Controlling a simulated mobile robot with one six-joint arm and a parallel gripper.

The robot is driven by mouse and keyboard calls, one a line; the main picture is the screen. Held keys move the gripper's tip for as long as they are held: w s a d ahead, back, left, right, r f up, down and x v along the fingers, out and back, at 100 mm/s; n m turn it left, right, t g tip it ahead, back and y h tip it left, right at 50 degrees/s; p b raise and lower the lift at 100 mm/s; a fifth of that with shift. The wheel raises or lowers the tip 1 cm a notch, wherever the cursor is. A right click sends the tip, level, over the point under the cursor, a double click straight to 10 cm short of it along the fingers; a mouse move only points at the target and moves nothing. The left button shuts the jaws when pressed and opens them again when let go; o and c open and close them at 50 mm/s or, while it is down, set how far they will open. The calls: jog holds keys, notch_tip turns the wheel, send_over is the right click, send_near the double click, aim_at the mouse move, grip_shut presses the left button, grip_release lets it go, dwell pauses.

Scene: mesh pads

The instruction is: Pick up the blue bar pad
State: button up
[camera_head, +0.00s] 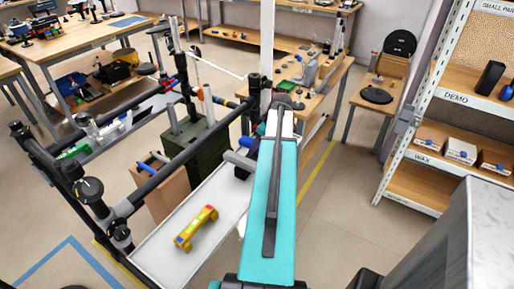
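I cannot single out the blue bar pad with certainty. A small blue sleeve (231,104) sits on the dark bar of the rack at the centre left. Another short blue piece (170,83) shows farther back on the rack, beside a red part. Both are small, and their shape is unclear. A long teal link with a dark strip, which looks like part of my arm, stretches up the middle of the view and hides what lies behind it. I see no gripper fingers, so I cannot tell whether my gripper holds anything.
The dark rack (176,163) fills the left side. A yellow and orange piece (196,227) lies on a pale board (160,255). A green bin (195,140) and brown box (160,190) stand within the rack. Shelving (408,133) stands right; bare floor (335,230) lies between.

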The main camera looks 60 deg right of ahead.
jog(key=shift+f, duration=0.25)
jog(key=shift+c, duration=0.2)
dwell(0.3)
jog(key=c, duration=1.3)
jog(key=shift+r, duration=0.15)
jog(key=shift+c, duration=0.2)
notch_tip(320, 180, up, 10)
jog(key=b, duration=0.1)
jog(key=shift+r, duration=0.15)
jog(key=shift+s, duration=0.1)
